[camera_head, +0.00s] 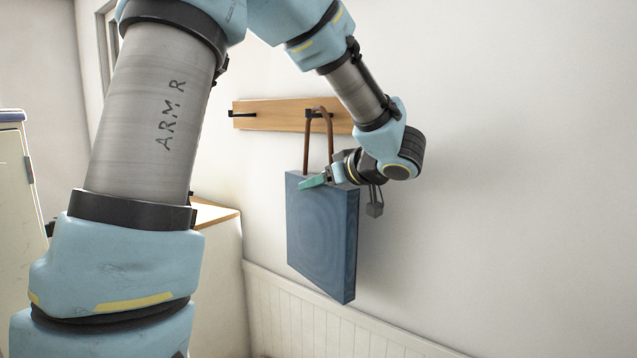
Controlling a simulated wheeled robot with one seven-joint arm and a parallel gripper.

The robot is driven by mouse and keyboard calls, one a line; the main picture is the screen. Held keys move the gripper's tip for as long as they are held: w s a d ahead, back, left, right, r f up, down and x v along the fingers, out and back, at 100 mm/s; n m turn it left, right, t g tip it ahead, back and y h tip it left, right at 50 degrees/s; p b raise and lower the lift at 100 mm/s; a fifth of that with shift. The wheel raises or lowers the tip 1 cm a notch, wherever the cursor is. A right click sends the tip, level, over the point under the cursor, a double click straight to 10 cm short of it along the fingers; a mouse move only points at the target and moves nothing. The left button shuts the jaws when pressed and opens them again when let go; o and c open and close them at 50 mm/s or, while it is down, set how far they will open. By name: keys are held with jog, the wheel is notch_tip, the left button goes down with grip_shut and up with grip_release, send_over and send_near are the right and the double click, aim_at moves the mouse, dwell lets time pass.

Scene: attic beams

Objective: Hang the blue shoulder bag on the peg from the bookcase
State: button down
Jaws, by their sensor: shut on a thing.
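The blue shoulder bag (321,240) is a flat box-like bag with a brown strap loop (307,140). It hangs upright in front of the wall. The wooden peg rail (275,115) is on the wall behind it. The top of the strap loop is at a dark peg (318,114); I cannot tell for sure whether the strap rests on it. My gripper (318,181) is at the top edge of the bag, beside the strap, and is shut on the bag. The exact grip is partly hidden by the gripper itself.
Another dark peg (240,115) is at the rail's left end and looks bare. A low cabinet with a wooden top (214,214) stands left of the bag. A pale cabinet (14,200) is at the far left. The wall to the right is clear.

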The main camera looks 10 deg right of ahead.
dwell(0.3)
jog(key=shift+c, duration=0.2)
grip_release()
